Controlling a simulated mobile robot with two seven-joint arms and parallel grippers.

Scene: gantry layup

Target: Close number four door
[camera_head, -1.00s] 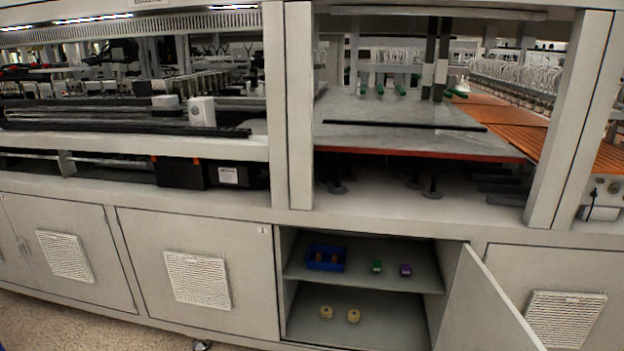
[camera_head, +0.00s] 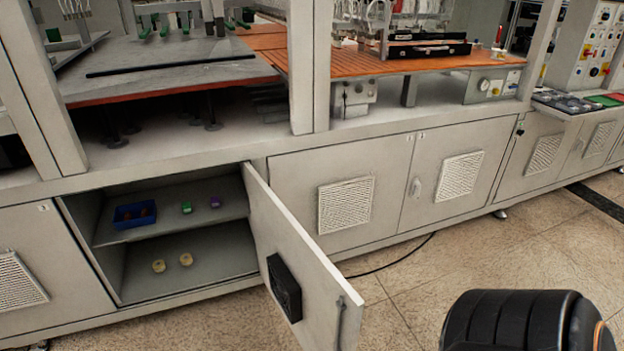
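A grey cabinet door (camera_head: 300,265) stands wide open, swung out toward me from the right side of its compartment. Its inner face carries a black box (camera_head: 284,287) and a slim handle or latch part (camera_head: 340,318) near its free edge. No number on this door is visible from here. The open compartment (camera_head: 130,270) lies to its left, with two levels. Neither of my grippers is in view, and nothing is seen touching the door.
A blue bin (camera_head: 134,215), a green item (camera_head: 186,207) and a purple item (camera_head: 215,202) sit on the upper shelf; two yellowish rolls (camera_head: 172,262) sit below. Shut vented doors (camera_head: 340,200) stand to the right. Tiled floor (camera_head: 430,270) is open before them; a dark cable (camera_head: 395,258) crosses it.

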